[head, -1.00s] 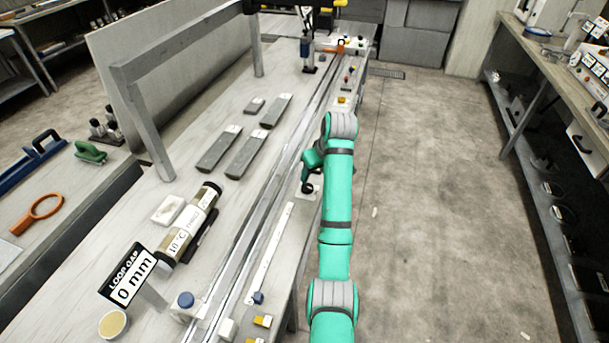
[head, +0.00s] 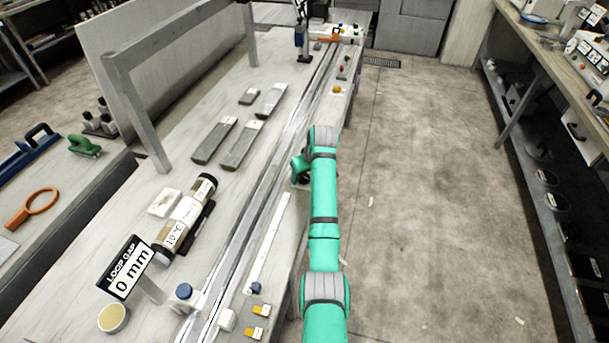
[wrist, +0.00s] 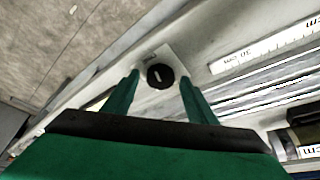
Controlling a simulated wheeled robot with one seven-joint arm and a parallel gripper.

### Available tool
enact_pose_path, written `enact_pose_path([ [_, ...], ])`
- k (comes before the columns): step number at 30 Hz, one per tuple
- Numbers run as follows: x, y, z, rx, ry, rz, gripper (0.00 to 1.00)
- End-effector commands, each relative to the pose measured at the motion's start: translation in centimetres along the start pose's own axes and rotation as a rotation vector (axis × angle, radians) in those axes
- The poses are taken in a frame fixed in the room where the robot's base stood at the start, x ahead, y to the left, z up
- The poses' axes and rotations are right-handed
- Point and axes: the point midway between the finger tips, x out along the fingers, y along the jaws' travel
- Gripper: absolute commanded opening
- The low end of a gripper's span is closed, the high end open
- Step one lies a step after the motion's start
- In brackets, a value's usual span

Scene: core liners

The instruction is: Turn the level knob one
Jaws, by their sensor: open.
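A round black knob (wrist: 160,76) with a white pointer mark sits on a pale plate in the wrist view. The small print beside it is too blurred to read. My gripper (wrist: 157,79) is open, with one green finger on each side of the knob in the picture. I cannot tell whether either finger touches it. In the head view my gripper (head: 299,168) is low over the bench's right edge, partly behind my arm. The knob is not clearly visible there.
A sign (head: 126,268) reads "LOOP GAP 0 mm". A metal rail (head: 262,190) and a white scale strip (head: 268,243) run along the bench. Small coloured controls (head: 337,90) are farther along the edge. The floor (head: 430,200) to the right is open.

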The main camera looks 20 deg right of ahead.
Motion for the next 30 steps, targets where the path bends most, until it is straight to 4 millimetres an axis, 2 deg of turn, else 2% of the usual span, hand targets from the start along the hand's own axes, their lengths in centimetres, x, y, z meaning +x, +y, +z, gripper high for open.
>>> enact_pose_path([
  [4,-0.01,-0.01,0.01,0.000,0.000,0.000,0.52],
  [9,-0.01,-0.01,0.01,0.000,0.000,0.000,0.11],
  [17,0.04,-0.16,0.02,0.050,-0.001,0.019,0.11],
  [30,0.02,-0.40,-0.08,0.380,0.000,0.157,0.11],
])
